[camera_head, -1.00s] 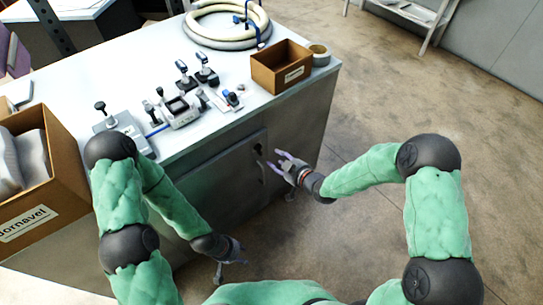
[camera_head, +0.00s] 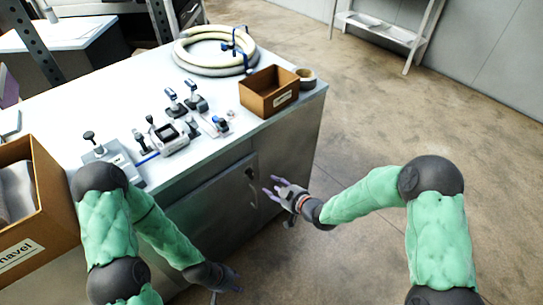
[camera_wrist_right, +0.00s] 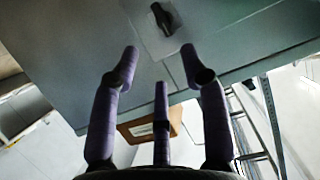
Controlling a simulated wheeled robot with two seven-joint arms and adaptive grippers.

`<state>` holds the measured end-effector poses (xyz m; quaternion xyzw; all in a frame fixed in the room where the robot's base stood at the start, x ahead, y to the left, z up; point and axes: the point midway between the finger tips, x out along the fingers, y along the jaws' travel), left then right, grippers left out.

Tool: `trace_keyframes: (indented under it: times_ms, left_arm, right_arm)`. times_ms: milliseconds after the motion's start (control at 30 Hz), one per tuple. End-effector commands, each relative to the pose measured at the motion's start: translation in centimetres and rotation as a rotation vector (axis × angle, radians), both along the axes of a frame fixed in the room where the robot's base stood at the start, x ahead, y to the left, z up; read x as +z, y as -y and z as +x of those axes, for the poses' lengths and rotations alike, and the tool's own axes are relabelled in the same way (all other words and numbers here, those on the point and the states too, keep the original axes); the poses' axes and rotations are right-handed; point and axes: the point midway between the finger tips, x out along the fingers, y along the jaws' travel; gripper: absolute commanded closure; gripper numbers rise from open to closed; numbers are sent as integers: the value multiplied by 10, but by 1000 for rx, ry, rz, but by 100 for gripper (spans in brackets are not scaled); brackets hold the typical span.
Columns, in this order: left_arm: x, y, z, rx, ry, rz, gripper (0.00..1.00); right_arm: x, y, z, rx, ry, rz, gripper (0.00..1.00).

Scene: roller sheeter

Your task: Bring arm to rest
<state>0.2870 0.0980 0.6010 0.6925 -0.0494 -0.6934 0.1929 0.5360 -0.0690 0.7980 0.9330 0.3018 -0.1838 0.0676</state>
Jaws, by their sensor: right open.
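My right gripper (camera_head: 280,188) is open and empty, in front of the cabinet's door, apart from the black handle (camera_head: 251,174). In the right wrist view its fingers (camera_wrist_right: 160,75) are spread with nothing between them, and a black handle (camera_wrist_right: 163,18) shows beyond. My left gripper (camera_head: 228,283) hangs low at the cabinet's front, beside the floor. Its fingers are small and partly hidden, so I cannot tell whether it is open or shut.
The cabinet's white top (camera_head: 95,100) carries several clamp-like devices (camera_head: 170,132), a coiled hose (camera_head: 215,48), a small open box (camera_head: 268,92) and a tape roll (camera_head: 306,77). A larger cardboard box (camera_head: 40,200) is at left. Floor (camera_head: 345,120) at right is clear; a white shelf (camera_head: 385,25) stands behind.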

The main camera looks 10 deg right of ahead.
Motion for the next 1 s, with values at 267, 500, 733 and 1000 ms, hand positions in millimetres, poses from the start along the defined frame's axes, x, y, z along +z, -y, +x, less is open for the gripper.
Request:
trace_keyframes:
  times_ms: [267,500,733,1000]
  left_arm:
    - [0,0,0,0,0,0,60]
    - [3,0,0,0,0,0,60]
    - [6,0,0,0,0,0,60]
    - [8,0,0,0,0,0,60]
  right_arm:
    - [-9,2,-3,-16,-39,4,55]
    - [-78,17,-46,-151,-374,32,55]
    - [-147,28,-129,-324,-790,52,55]
    - [-184,30,-225,-488,-1167,58,55]
